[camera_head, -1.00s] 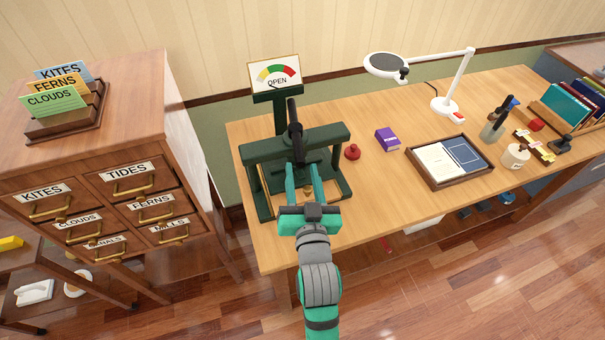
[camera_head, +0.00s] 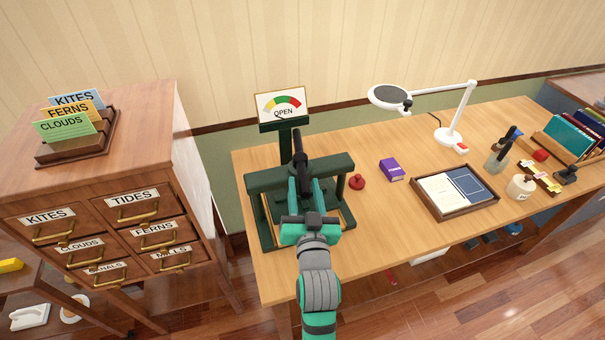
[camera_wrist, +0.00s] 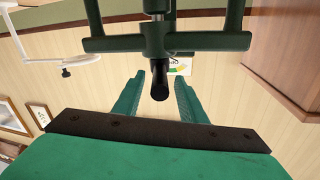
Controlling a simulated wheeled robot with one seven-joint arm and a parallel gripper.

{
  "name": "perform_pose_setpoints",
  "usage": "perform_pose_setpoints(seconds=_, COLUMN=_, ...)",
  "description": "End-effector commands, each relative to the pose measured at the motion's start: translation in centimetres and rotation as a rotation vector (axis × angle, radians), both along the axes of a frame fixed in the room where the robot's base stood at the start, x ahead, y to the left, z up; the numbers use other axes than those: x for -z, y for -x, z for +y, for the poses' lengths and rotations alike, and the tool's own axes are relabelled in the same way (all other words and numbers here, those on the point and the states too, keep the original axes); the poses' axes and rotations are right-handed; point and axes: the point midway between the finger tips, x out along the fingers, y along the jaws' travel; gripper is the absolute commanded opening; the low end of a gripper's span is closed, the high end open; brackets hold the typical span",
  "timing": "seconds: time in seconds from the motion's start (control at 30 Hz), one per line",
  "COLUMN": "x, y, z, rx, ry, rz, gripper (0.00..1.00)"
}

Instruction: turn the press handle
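The press (camera_head: 262,181) is a dark green frame standing on the left end of the desk. Its black handle (camera_head: 298,147) rises from the middle of the top crossbar. Behind it a gauge sign (camera_head: 283,106) with a coloured arc reads OPEN. My gripper (camera_head: 304,184) is in front of the press, its two teal fingers spread and pointing at the handle. In the wrist view the black round end of the handle (camera_wrist: 160,88) shows between the open fingers (camera_wrist: 157,82), with a gap on each side. How deep it lies between them is hard to tell.
A red knobbed object (camera_head: 357,182) and a purple box (camera_head: 391,169) lie right of the press. A tray of papers (camera_head: 487,203) and a white lamp (camera_head: 448,137) stand farther right. A labelled drawer cabinet (camera_head: 190,206) stands close on the left.

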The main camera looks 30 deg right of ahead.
Motion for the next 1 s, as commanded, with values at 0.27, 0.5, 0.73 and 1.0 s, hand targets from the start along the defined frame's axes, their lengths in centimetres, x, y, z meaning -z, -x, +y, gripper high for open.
perform_pose_setpoints(seconds=0.27, x=0.0, y=-3.5, z=-1.5, rx=0.0, ry=-0.001, rz=-0.001, gripper=0.38)
perform_pose_setpoints(seconds=0.5, x=0.0, y=-4.6, z=-1.9, rx=0.0, ry=0.0, rz=0.0, gripper=0.38)
perform_pose_setpoints(seconds=0.73, x=0.0, y=-4.7, z=-1.9, rx=0.001, ry=0.0, rz=0.0, gripper=0.38)
perform_pose_setpoints(seconds=1.0, x=0.0, y=-4.7, z=-1.9, rx=0.001, ry=0.0, rz=0.0, gripper=0.0)
